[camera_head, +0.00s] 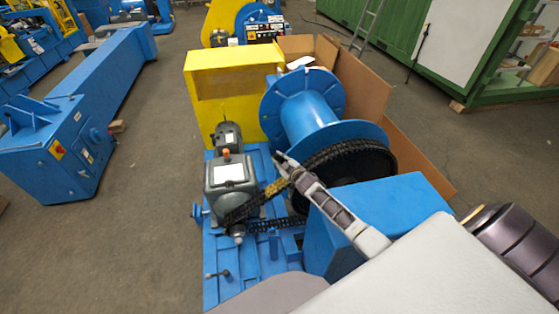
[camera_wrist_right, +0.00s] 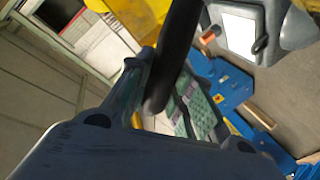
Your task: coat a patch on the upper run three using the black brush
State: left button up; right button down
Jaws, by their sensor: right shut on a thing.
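The black chain's upper run (camera_head: 248,205) slants from the small sprocket at the grey motor up to the large dark sprocket (camera_head: 370,165) on the blue drum. A yellowish stretch (camera_head: 273,189) shows on the upper run beside my gripper. My right gripper (camera_head: 284,165) comes in from the lower right and is at the upper run; I cannot tell whether it touches it. In the right wrist view it is shut on the black brush (camera_wrist_right: 178,50), whose dark handle crosses the picture. The brush's bristles are not clear in either view. My left gripper is not in view.
The grey motor (camera_head: 230,174) stands left of the chain on the blue base frame (camera_head: 230,270). A lower run (camera_head: 278,225) lies below. A blue box-shaped housing (camera_head: 325,240) is under my right arm. A yellow guard (camera_head: 215,85) stands behind. Open floor lies left.

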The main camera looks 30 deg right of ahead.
dwell(0.4)
jog(key=shift+w+a+f+b, duration=0.2)
jog(key=shift+a+f+b, duration=0.35)
jog(key=shift+a, duration=0.1)
jog(key=shift+w+a+f+b, duration=0.2)
jog(key=shift+a+f+b, duration=0.25)
jog(key=shift+a+f, duration=0.15)
jog(key=shift+r, duration=0.1)
jog(key=shift+a, duration=0.15)
jog(key=shift+w+a+f+b, duration=0.2)
jog(key=shift+a+f+b, duration=0.35)
jog(key=shift+a+f, duration=0.05)
jog(key=shift+w+a+f+b, duration=0.15)
jog(key=shift+a+f+b, duration=0.4)
jog(key=shift+a, duration=0.05)
jog(key=shift+w+a+f+b, duration=0.2)
jog(key=shift+a+f+b, duration=0.35)
jog(key=shift+a, duration=0.15)
jog(key=shift+w+a+f+b, duration=0.2)
jog(key=shift+a+f+b, duration=0.25)
jog(key=shift+a+b, duration=0.15)
